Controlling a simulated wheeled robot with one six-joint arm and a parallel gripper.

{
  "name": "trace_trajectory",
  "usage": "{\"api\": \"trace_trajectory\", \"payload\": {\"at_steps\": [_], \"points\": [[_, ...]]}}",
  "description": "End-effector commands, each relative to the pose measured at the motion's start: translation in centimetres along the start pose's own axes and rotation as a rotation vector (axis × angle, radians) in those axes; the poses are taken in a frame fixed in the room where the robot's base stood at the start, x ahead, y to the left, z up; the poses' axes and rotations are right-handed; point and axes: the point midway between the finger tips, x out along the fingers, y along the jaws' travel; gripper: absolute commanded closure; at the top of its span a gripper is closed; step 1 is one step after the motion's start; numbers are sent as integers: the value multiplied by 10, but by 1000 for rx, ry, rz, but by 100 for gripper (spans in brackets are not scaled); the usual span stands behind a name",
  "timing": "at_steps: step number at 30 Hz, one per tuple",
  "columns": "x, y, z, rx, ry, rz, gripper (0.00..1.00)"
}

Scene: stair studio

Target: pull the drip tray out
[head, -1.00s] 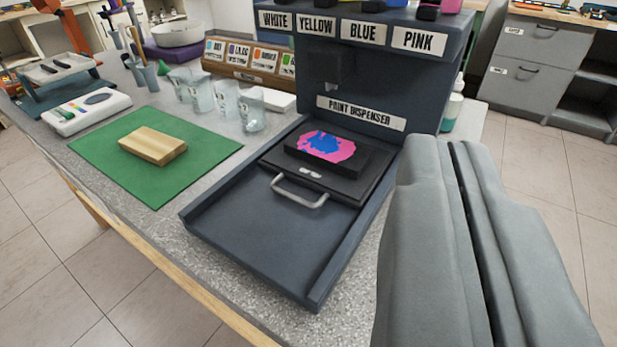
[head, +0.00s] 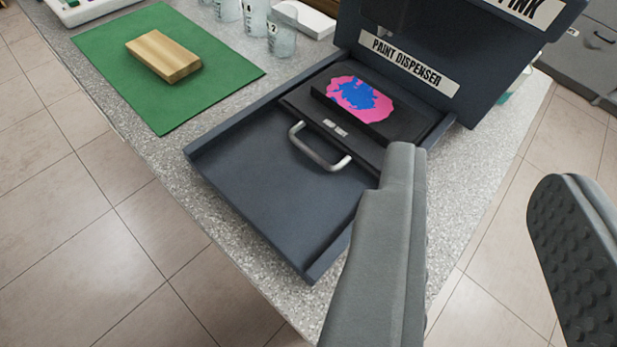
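The drip tray (head: 302,106) is a black slab with a silver bar handle (head: 317,150) on its front edge. It sits on the dark blue-grey base (head: 265,190) of the paint dispenser (head: 408,62), at the back of that base. My gripper (head: 485,170) is open and empty. Its left finger is in front of the base's right side in the picture, to the right of the handle and apart from it. The right finger is over the floor side.
A wooden block (head: 164,56) lies on a green mat (head: 150,95) to the left. Clear measuring cups (head: 281,38) and a white box (head: 305,18) stand behind. The base in front of the handle is bare. The speckled counter's (head: 470,190) edge runs along the front.

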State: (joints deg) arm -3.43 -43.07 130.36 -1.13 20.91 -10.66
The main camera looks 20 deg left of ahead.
Motion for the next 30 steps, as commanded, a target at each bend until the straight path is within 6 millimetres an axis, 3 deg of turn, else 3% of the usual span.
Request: {"api": "trace_trajectory", "payload": {"at_steps": [3, 15, 30], "points": [[27, -10, -6, -105, -117, -52, 69], [99, -48, -13, -470, -475, -273, 69], [164, -104, -15, -880, -834, -627, 69]]}}
